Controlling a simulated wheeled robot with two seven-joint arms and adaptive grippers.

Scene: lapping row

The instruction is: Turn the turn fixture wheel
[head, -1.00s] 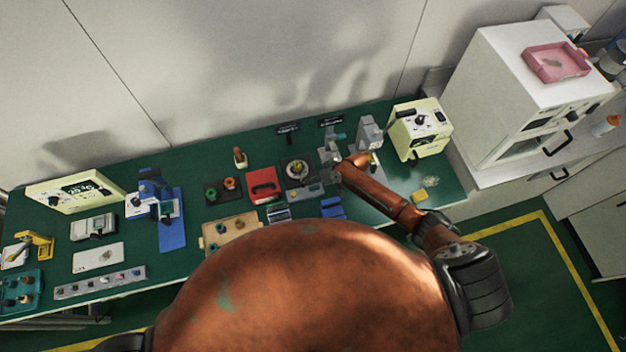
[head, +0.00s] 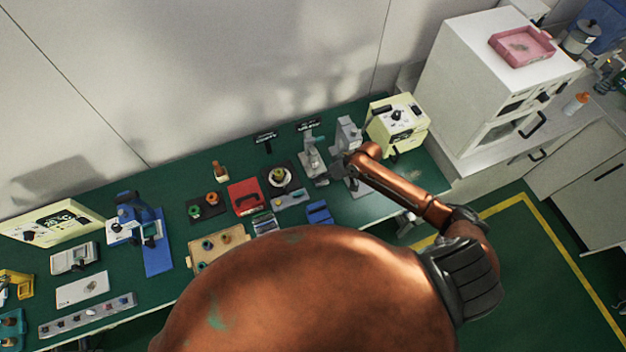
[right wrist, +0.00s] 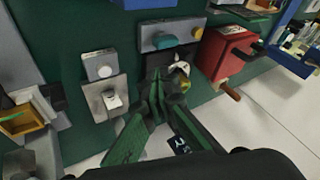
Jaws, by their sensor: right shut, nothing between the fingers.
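A round pale disc with a yellow-green centre (head: 281,176), which I take for the turn fixture wheel, sits on a dark square base mid-bench in the head view. In the right wrist view its white rim (right wrist: 182,68) shows partly behind my fingers; the rest is hidden. My right gripper (head: 326,179) is shut and empty, to the right of the disc in the head view. In the right wrist view the closed fingertips (right wrist: 163,76) overlap the fixture; I cannot tell whether they touch it. My left gripper is not in view.
A red box (head: 245,197) stands left of the disc and a grey block (head: 291,199) in front. A grey stand (head: 312,152) rises close by the right gripper. A cream instrument box (head: 397,122) is farther right. A blue block (head: 319,212) lies near the front edge.

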